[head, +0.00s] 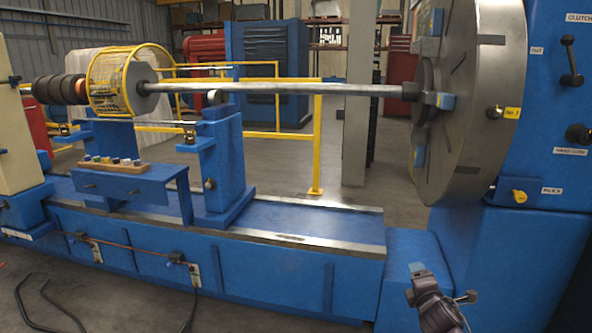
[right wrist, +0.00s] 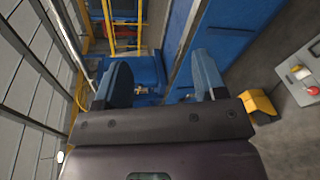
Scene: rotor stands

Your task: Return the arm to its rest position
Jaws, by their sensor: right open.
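My right gripper (head: 418,271) is at the bottom right of the head view, low in front of the blue machine bed. Its blue fingers also show in the right wrist view (right wrist: 162,78), spread apart with nothing between them. The gripper appears clear of the machine, though its exact distance cannot be told. My left gripper and arm are not in the head view.
A long steel shaft (head: 280,88) runs from a yellow cage (head: 117,70) to a large round faceplate (head: 478,95). The blue bed (head: 250,262) spans below. A small wooden rack (head: 115,167) sits on a blue shelf. A control box with a red button (right wrist: 310,84) shows in the wrist view.

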